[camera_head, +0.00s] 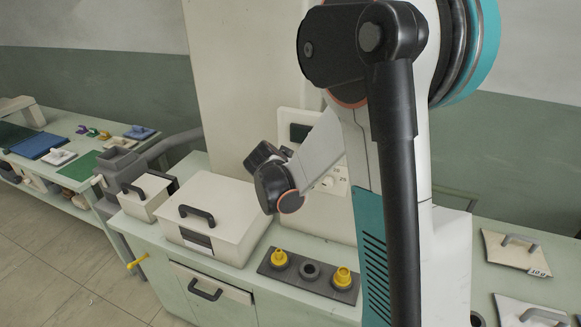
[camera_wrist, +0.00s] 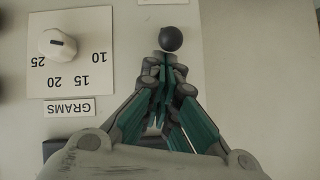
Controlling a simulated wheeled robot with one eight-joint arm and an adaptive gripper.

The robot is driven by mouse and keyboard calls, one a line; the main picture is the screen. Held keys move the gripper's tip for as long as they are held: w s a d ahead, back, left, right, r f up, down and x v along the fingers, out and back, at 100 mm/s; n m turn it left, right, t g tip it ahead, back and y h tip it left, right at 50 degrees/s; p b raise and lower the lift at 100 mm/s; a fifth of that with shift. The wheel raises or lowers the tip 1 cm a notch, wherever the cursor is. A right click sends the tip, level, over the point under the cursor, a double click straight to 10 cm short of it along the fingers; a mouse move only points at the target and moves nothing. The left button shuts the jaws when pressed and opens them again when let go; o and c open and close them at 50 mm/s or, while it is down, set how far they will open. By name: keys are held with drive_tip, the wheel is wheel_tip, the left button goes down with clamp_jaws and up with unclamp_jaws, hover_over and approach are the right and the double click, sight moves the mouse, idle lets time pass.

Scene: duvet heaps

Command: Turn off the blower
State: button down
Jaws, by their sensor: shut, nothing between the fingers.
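A white machine panel (camera_head: 293,205) with a dark screen stands behind my arm; I cannot tell for sure that it is the blower. In the wrist view a round black knob (camera_wrist: 170,38) sits on a pale surface. My gripper (camera_wrist: 165,62) is shut and empty, its fingertips close below the knob in the picture. I cannot tell whether they touch it. A white dial (camera_wrist: 57,44) on a plate marked 10, 15, 20 and 25, labelled GRAMS, is to the left. In the head view my arm hides the fingers and part of the panel.
A white box with a black handle (camera_head: 216,208) and a smaller box (camera_head: 147,195) stand left on the bench. A dark strip (camera_head: 312,278) with yellow cups lies at the front. Handled white plates (camera_head: 516,252) lie right. A second bench (camera_head: 70,150) stands far left.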

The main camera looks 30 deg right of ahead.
drive_tip(key=shift+s+a+f+t+h+b, duration=0.3)
drive_tip(key=shift+t+h+b, duration=0.2)
drive_tip(key=shift+b, duration=0.65)
drive_tip(key=shift+s+a+f+t+h+b, duration=0.3)
drive_tip(key=shift+f+t+h+b, duration=0.35)
drive_tip(key=shift+b, duration=1.2)
drive_tip(key=shift+s+a+f+t+h+b, duration=0.3)
drive_tip(key=shift+f+b, duration=0.65)
drive_tip(key=shift+b, duration=0.85)
drive_tip(key=shift+s+a+f+t+h+b, duration=0.15)
drive_tip(key=shift+a+f+t+h+b, duration=0.45)
drive_tip(key=shift+b, duration=1.25)
drive_tip(key=shift+s+d+f+g, duration=0.1)
drive_tip(key=shift+f+g, duration=0.15)
drive_tip(key=shift+f, duration=0.05)
